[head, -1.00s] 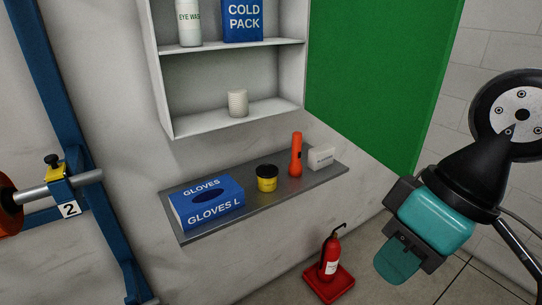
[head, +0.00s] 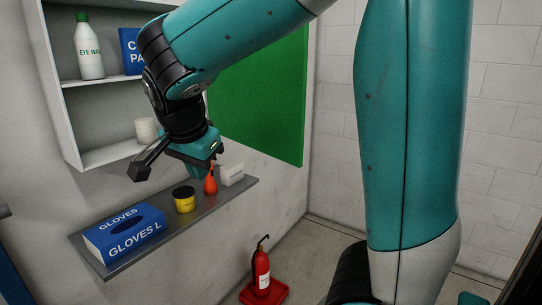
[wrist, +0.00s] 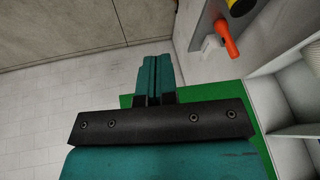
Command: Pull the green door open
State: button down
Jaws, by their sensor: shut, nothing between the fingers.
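The green door (head: 262,95) stands swung out from the right side of the white wall cabinet (head: 70,125), whose shelves are exposed. I see no handle on the door's visible face. My gripper (head: 195,166) is shut and empty. In the head view it hangs in front of the cabinet's right part, above the grey shelf, and my arm covers the door's upper left. In the wrist view the shut fingers (wrist: 154,65) point away, with part of the green door (wrist: 244,103) behind and beside the gripper body. No contact with the door can be made out.
The grey shelf (head: 98,260) below holds a blue glove box (head: 125,238), a yellow tub (head: 184,202), an orange flashlight (head: 210,184) and a white box (head: 231,175). A red extinguisher (head: 261,272) stands on the floor. The floor right of it shows bare.

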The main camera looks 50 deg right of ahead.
jog(key=w+d+r+m+g+h+b, duration=0.1)
jog(key=w+d+r+m+h, duration=0.15)
jog(key=d+m, duration=0.65)
jog(key=m+g+h+b, duration=0.3)
jog(key=m, duration=1)
send_near(282, 153)
jog(key=x, duration=0.5)
jog(key=shift+f, duration=0.35)
jog(key=shift+s+d+f, duration=0.1)
jog(key=shift+d+f, duration=0.05)
jog(key=shift+d, duration=0.4)
jog(key=shift+f, duration=0.1)
